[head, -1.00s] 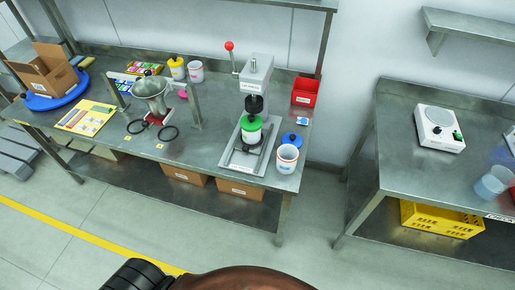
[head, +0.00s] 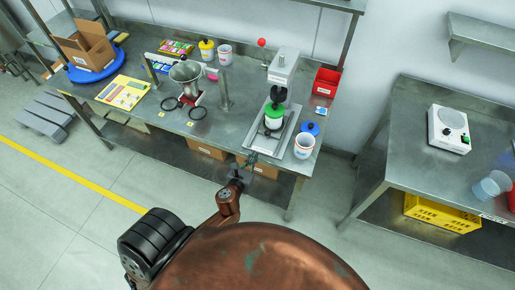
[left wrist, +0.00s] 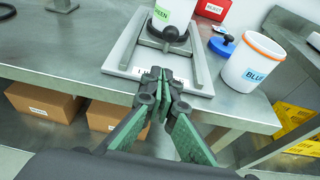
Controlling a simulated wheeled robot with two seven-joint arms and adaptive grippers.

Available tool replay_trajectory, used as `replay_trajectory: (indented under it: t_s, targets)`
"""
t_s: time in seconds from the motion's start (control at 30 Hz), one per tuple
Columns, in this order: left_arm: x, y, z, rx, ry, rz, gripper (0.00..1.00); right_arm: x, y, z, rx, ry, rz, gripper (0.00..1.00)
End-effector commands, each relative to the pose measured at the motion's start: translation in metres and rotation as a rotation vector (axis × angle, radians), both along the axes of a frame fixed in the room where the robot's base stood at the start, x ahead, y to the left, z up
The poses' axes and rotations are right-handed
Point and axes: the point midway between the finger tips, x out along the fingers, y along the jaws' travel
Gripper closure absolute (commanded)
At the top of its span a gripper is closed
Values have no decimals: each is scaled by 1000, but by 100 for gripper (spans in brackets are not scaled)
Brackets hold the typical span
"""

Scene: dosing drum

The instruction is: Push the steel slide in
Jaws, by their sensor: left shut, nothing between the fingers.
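The steel slide (left wrist: 150,42) lies on the grey base plate of the press (head: 285,67), under a white jar labelled GREEN (left wrist: 172,14). The jar has a green lid (head: 275,113) in the head view and stands below the dark press head. My left gripper (left wrist: 160,76) is shut and empty, at the plate's labelled front edge in the left wrist view. Its fingertips partly cover the label; I cannot tell whether they touch the steel. In the head view the left gripper (head: 251,161) is just off the bench's front edge. My right gripper is out of view.
A white tub labelled BLUE (left wrist: 253,62) and a blue lid (left wrist: 222,46) stand right of the plate. A red bin (head: 326,82) is behind them. A funnel stand (head: 187,75) is to the left. Cardboard boxes (left wrist: 40,103) sit on the lower shelf.

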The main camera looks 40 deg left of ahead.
Motion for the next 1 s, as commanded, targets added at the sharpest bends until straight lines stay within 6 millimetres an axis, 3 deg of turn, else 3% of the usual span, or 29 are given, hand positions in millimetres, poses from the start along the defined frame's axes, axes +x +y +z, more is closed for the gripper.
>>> replay_trajectory:
  t_s: [0.47, 0.6, 1.0]
  targets:
    - [87, 21, -30, -6, 0, 3, 100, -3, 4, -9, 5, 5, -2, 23]
    - [107, 25, -27, -6, 0, 2, 100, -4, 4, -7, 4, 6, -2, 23]
    - [122, 29, -29, -6, 2, 2, 100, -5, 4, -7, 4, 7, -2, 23]
